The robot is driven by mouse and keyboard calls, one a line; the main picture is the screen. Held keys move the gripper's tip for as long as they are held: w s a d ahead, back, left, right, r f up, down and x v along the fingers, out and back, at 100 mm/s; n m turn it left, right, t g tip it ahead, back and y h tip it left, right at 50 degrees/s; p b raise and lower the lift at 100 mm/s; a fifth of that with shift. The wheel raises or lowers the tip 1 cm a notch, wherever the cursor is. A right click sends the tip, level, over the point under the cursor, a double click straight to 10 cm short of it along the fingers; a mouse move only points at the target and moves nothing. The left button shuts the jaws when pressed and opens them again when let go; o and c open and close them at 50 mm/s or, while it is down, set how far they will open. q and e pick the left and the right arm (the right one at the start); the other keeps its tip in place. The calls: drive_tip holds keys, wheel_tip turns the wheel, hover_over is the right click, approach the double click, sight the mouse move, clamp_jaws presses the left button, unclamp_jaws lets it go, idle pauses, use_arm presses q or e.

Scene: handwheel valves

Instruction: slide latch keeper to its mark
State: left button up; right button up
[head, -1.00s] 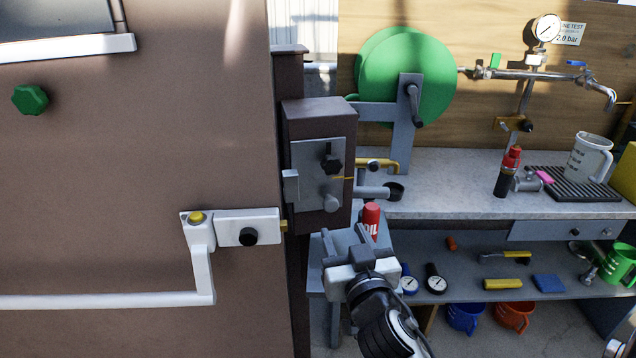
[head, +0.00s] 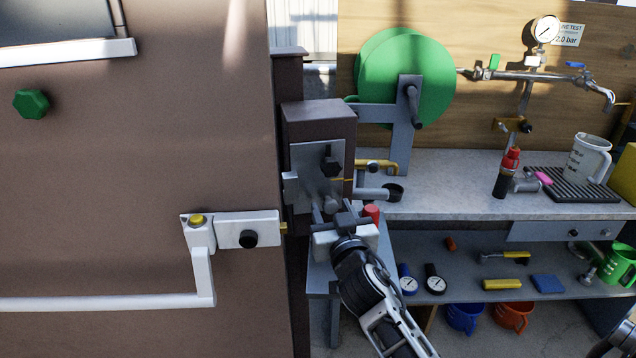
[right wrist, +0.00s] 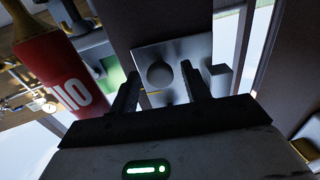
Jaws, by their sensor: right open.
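The latch keeper is a grey metal plate (head: 312,165) on the front of a brown box (head: 318,120) beside the door. It carries a dark knob (head: 331,167) and a round grey peg (head: 331,203) low on it. A thin yellow mark (head: 342,180) shows at the plate's right side. My right gripper (head: 332,214) is open just below and in front of the peg. In the right wrist view the peg (right wrist: 160,74) appears between the two open fingers (right wrist: 160,90), with no clear contact.
The brown door (head: 100,180) has a white push bar (head: 110,301) and a bolt housing (head: 250,229) left of the box. A red oil can (head: 372,213) stands close right of my gripper; it looms large in the wrist view (right wrist: 65,80). A bench (head: 450,195) fills the right.

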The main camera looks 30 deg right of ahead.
drive_tip(key=c, duration=0.7)
drive_tip(key=shift+c, duration=0.2)
drive_tip(key=shift+f+b, duration=0.4)
drive_tip(key=shift+f, duration=0.1)
drive_tip(key=o, duration=0.8)
drive_tip(key=shift+r, duration=0.1)
drive_tip(key=shift+s, duration=0.15)
drive_tip(key=shift+v, duration=3.35)
drive_tip(key=shift+a, duration=0.1)
